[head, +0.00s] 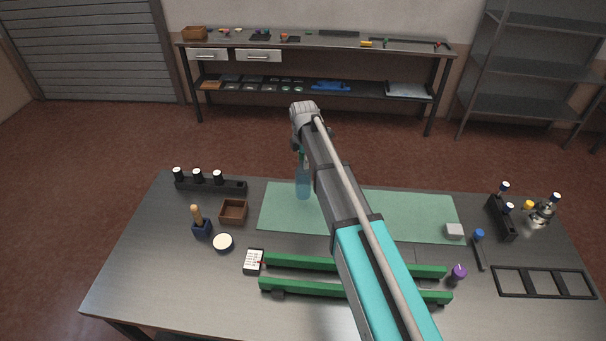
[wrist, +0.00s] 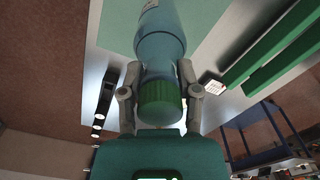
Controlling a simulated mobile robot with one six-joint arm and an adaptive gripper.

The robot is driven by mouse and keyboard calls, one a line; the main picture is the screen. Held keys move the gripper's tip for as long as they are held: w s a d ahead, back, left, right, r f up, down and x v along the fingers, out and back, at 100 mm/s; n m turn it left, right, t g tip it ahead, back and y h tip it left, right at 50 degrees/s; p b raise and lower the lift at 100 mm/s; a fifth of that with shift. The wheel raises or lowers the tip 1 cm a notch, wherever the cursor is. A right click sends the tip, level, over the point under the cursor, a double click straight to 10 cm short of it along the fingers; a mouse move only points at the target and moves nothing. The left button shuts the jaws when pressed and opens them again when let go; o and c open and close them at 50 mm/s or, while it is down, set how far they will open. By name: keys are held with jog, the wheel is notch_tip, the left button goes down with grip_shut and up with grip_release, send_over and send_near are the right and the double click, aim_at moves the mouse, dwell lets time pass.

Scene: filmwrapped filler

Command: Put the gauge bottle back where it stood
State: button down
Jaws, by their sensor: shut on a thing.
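The gauge bottle (head: 303,188), blue and see-through, hangs upright below my gripper (head: 301,150) over the left part of the green mat (head: 272,213). In the wrist view the bottle (wrist: 160,45) shows its blue body and ribbed green cap, with the two fingers of my gripper (wrist: 160,72) on either side of its neck. My gripper is shut on it. I cannot tell whether its base touches the mat. My arm hides the middle of the mat.
A black rack with white-topped vials (head: 210,184), a brown tray (head: 233,212) and a white-topped round jar (head: 223,242) stand to the left. Green rails (head: 300,262) lie in front. A white block (head: 454,231) is on the mat's right. A black frame (head: 545,283) lies at right.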

jog(key=shift+w+a+f+b, duration=0.1)
jog(key=shift+w+f+b, duration=0.2)
jog(key=shift+w+f, duration=0.2)
jog(key=shift+w+a+f+b, duration=0.1)
jog(key=shift+w+f+b, duration=0.35)
jog(key=shift+f+b, duration=0.3)
jog(key=shift+s+f+b, duration=0.1)
jog(key=shift+f+b, duration=1.15)
jog(key=shift+f, duration=0.25)
jog(key=shift+c, duration=1.5)
grip_release()
jog(key=shift+r, duration=0.2)
notch_tip(320, 180, up, 12)
jog(key=p, duration=1.2)
